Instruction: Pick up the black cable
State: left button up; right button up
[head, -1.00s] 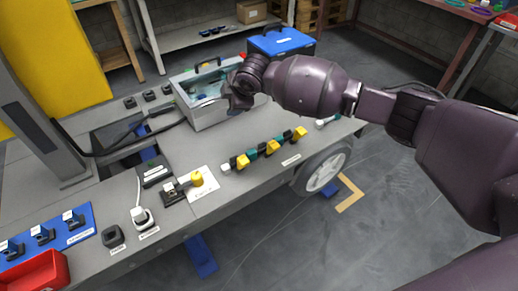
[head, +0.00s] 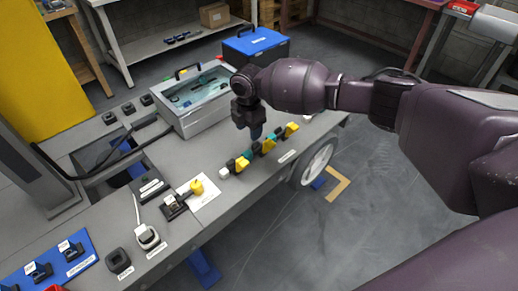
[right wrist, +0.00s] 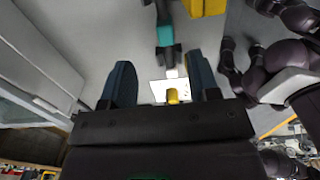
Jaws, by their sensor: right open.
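A black cable (head: 150,142) lies in a loose curve over the left part of the grey bench, from near the grey post toward the clear-lidded case. My right gripper (head: 256,133) points down above a row of coloured connectors (head: 241,164), to the right of the cable and apart from it. In the right wrist view its two fingers (right wrist: 163,83) are spread with nothing between them. The cable cannot be made out in that view. My left gripper is not in view.
The clear-lidded case (head: 196,121) stands behind the row, left of my right gripper. A white card (head: 206,194) with a yellow knob (head: 197,187) lies in front. Other small black devices and a blue mat (head: 75,243) are at the left. A blue-lidded box (head: 255,42) stands behind.

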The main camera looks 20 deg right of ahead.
send_over(250, 151)
jog(key=f, duration=0.4)
jog(key=shift+w+f+b, duration=0.15)
jog(key=shift+w+b, duration=0.1)
jog(key=shift+b, duration=0.15)
jog(key=shift+f, duration=0.65)
jog(key=f, duration=0.3)
jog(key=f+b, duration=0.1)
jog(key=shift+s+a+f, duration=0.1)
jog(key=shift+s+f, duration=0.15)
jog(key=shift+f, duration=0.05)
jog(key=shift+r, duration=0.15)
grip_shut()
jog(key=shift+r, duration=0.1)
